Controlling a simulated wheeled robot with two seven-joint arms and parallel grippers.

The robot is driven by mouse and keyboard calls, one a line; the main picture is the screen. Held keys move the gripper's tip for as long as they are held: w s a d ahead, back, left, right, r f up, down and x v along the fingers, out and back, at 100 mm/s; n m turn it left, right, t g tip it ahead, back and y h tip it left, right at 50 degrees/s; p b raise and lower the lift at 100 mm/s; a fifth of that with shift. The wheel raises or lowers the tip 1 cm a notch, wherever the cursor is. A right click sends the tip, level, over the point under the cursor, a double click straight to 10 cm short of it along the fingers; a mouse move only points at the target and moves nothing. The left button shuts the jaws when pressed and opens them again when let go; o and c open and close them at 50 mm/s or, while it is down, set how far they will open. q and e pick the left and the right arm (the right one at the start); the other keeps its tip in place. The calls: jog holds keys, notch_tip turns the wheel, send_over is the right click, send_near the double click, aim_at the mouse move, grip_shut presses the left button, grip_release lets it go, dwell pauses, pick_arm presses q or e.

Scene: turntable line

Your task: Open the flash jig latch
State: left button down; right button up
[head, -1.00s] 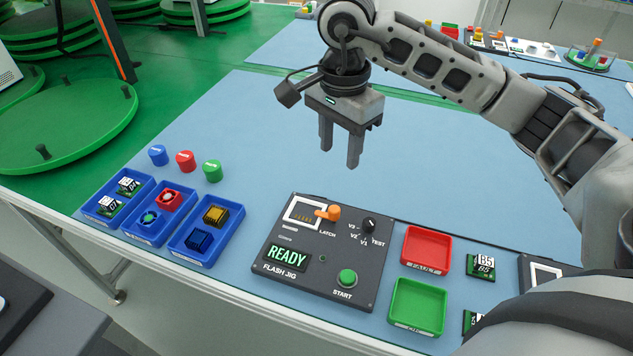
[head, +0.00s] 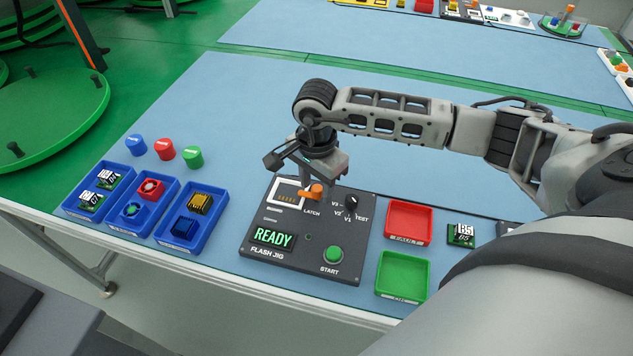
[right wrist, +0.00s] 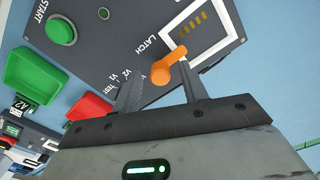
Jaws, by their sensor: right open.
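The flash jig (head: 306,262) is a dark box on the blue table with a READY screen, a green START button (head: 333,255) and a black selector knob (head: 351,202). Its orange latch (head: 313,192) sits at the right edge of a white-framed socket (head: 287,195), which looks empty of a board. My right gripper (head: 312,188) is over the latch. In the right wrist view its fingers are spread and the orange latch (right wrist: 170,68) shows between or just beyond their tips; I cannot tell if they touch it. My left gripper is not in view.
Blue trays (head: 190,240) with boards, fans and heat sinks stand left of the jig. Blue, red and green caps (head: 164,149) lie behind them. A red tray (head: 408,240) and a green tray (head: 378,289) sit to the right.

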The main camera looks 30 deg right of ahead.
jog(key=shift+f, duration=0.25)
grip_shut()
